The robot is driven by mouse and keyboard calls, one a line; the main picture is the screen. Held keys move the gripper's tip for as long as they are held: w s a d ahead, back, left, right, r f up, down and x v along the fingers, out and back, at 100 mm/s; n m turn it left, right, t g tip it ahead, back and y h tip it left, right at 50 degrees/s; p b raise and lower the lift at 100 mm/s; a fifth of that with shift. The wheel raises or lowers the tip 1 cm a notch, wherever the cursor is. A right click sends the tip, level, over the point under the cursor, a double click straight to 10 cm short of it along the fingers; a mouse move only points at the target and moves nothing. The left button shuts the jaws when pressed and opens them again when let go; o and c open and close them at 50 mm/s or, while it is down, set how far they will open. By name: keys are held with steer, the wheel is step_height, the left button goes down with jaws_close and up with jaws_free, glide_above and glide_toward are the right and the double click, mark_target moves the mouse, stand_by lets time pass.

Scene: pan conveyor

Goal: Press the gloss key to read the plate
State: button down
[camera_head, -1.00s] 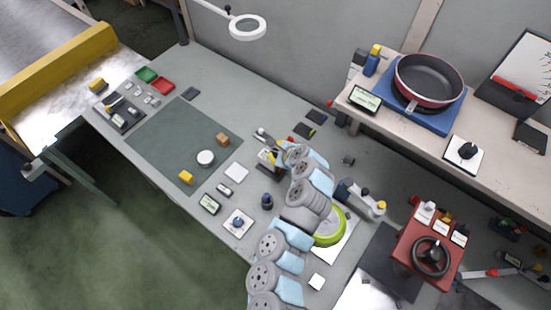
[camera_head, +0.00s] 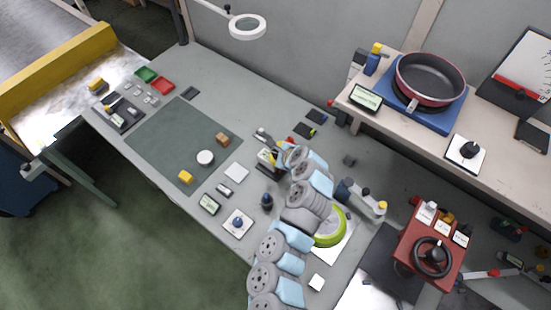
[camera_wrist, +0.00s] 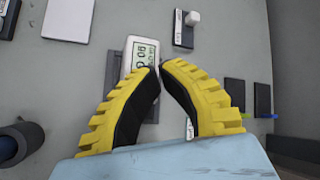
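My gripper (camera_wrist: 158,70) has yellow fingers with black inner pads. In the wrist view its tips meet, with nothing seen between them, over the near edge of a small meter with a lit display (camera_wrist: 143,54). I cannot tell whether the tips touch it. The fingers hide the meter's lower part, and no key marked gloss can be read. In the head view the meter (camera_head: 266,156) is partly hidden by my arm. A small dark device with a white knob (camera_wrist: 192,18) lies beyond it. I cannot tell which thing is the plate.
A white square pad (camera_wrist: 68,18) and a dark cylinder (camera_wrist: 22,142) lie to the left in the wrist view. Dark flat pads (camera_wrist: 235,92) lie to the right. In the head view, a pan (camera_head: 430,78) sits on a blue stand, and a red console (camera_head: 428,245) carries a handwheel.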

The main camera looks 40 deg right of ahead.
steer(key=shift+f+b, duration=0.35)
steer(key=shift+f, duration=0.2)
stand_by(0.5)
stand_by(0.4)
steer(key=shift+r+p, duration=0.55)
steer(key=shift+r, duration=0.4)
steer(key=shift+r, duration=0.1)
steer(key=shift+r+p, duration=1.4)
steer(key=shift+r, duration=1.05)
